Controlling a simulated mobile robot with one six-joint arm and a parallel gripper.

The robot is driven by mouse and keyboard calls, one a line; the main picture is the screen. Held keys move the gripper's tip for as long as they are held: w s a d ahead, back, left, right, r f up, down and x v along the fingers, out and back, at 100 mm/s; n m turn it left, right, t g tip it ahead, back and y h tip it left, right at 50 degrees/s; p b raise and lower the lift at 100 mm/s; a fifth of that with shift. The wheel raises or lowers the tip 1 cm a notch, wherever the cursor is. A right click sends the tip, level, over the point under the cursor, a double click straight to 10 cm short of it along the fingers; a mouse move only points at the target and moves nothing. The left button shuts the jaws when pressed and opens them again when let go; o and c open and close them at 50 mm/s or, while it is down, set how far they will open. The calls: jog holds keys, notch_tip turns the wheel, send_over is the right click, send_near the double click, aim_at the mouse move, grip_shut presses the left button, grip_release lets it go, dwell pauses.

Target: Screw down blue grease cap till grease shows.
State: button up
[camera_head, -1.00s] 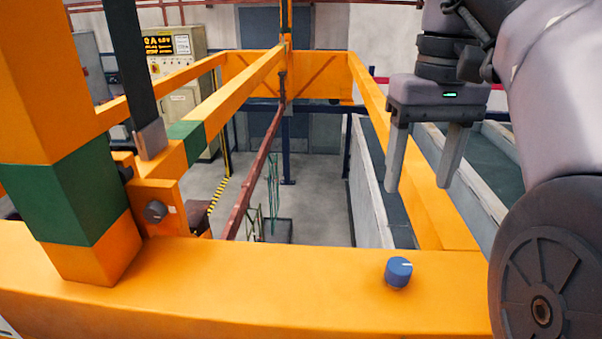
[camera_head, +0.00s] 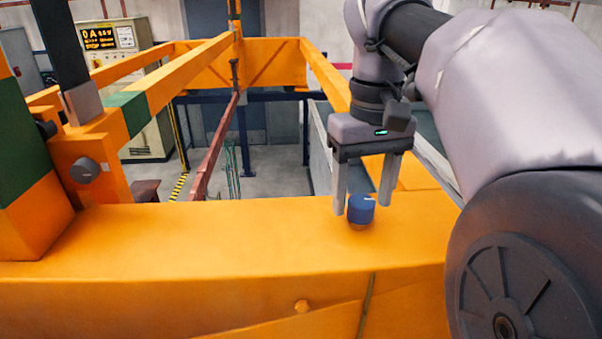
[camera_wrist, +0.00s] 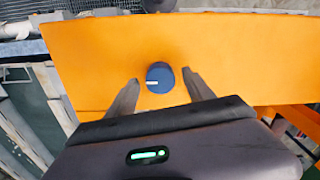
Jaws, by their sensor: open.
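The blue grease cap (camera_head: 361,208) stands upright on the orange beam (camera_head: 220,235), with a white mark on its top. A darker brownish base shows just below the blue part in the head view. My gripper (camera_head: 362,208) is open and points down, its two grey fingers above and to either side of the cap. In the wrist view the cap (camera_wrist: 160,77) lies between the fingertips (camera_wrist: 160,82), with a gap on each side. I cannot tell from these views whether a finger touches it. No grease can be made out.
A dark knob (camera_head: 84,170) sits on an orange bracket at the left. A green-banded orange post (camera_head: 25,180) rises at the left edge. A control cabinet (camera_head: 125,80) stands behind. The beam top left of the cap is clear.

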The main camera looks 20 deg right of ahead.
jog(key=shift+c, duration=0.4)
grip_shut()
jog(key=m+p, duration=0.2)
jog(key=m, duration=0.2)
jog(key=shift+r, duration=0.1)
jog(key=m+p, duration=0.1)
jog(key=m, duration=0.9)
jog(key=shift+m, duration=0.4)
jog(key=m, duration=0.4)
jog(key=shift+m, duration=0.4)
